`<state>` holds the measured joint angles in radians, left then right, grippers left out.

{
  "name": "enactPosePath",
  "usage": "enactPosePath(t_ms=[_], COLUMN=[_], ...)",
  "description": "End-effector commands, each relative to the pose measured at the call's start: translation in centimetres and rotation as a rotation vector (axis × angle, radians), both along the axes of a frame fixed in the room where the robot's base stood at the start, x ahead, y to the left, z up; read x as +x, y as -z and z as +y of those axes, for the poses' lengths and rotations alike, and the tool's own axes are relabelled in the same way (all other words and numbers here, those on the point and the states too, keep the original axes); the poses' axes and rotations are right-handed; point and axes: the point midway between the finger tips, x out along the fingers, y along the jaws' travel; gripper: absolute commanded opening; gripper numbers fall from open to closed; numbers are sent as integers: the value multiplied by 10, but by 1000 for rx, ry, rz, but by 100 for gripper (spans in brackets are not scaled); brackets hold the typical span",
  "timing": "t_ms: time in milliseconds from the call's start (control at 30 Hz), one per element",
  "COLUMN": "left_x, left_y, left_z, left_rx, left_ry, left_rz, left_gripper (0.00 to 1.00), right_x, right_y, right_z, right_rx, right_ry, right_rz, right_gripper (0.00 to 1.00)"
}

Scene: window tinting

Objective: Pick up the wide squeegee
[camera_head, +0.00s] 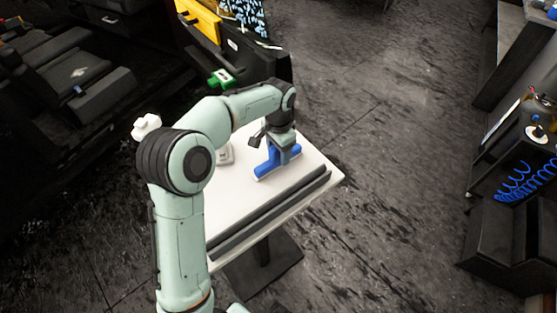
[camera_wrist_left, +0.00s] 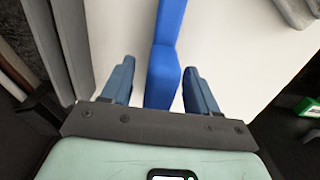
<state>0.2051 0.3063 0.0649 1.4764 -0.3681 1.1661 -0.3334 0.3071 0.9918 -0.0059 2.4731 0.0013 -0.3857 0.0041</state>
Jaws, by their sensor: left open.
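The wide squeegee (camera_head: 264,172) is blue and lies on the white table (camera_head: 315,164), under my left gripper (camera_head: 281,153). In the left wrist view the blue squeegee (camera_wrist_left: 165,30) runs from the top edge down between the two fingers of my left gripper (camera_wrist_left: 158,68). The gripper is open, with a finger on either side of the blue part and a visible gap to each. Its arm covers part of the squeegee in the head view. My right gripper is not in view.
Dark long strips (camera_head: 270,212) lie along the table's front edge. A whitish item (camera_head: 224,153) stands left of the squeegee, partly behind my arm. A green item (camera_head: 221,78) is beyond the table. A dark shelf unit (camera_head: 500,235) stands at right; the floor between is clear.

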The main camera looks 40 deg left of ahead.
Motion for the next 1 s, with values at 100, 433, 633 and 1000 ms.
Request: enactPosePath(t_ms=[100,433,633,1000], left_x=[0,0,0,1], left_y=[0,-1,-1,-35], left_z=[0,0,0,0], left_rx=[0,-1,-1,-1], left_ry=[0,0,0,0], left_rz=[-1,-2,-2,-6], left_gripper=[60,0,0,0], right_x=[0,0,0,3], right_y=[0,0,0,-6], right_z=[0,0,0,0], right_rx=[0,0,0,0], right_ry=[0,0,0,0], right_rz=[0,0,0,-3], right_gripper=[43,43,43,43])
